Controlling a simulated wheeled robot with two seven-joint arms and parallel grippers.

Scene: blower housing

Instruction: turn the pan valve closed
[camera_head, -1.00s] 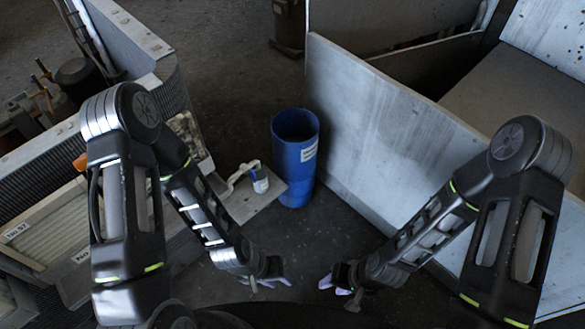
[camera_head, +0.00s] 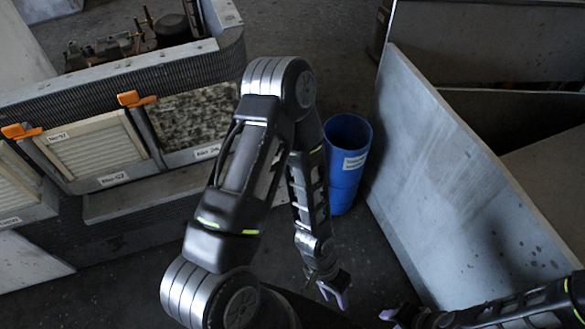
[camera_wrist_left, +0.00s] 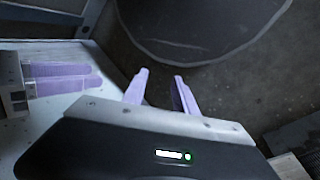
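The pan valve cannot be made out in the views now; my left arm covers part of the grey ledge (camera_head: 130,205) along the unit's foot. My left gripper (camera_head: 335,290) hangs over the dark floor, right of the ledge and in front of the blue bin, touching nothing. In the left wrist view its two lilac fingers (camera_wrist_left: 160,90) stand apart with nothing between them. My right gripper (camera_head: 391,314) is low in the head view, right of the left one. Its lilac fingers also show at the left of the left wrist view (camera_wrist_left: 62,80); their gap is unclear.
The ribbed unit (camera_head: 205,65) on the left holds framed filters (camera_head: 95,150) with orange handles (camera_head: 135,98). A blue bin (camera_head: 347,165) stands between it and a leaning grey panel (camera_head: 440,170). Dark floor is free in front of the bin.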

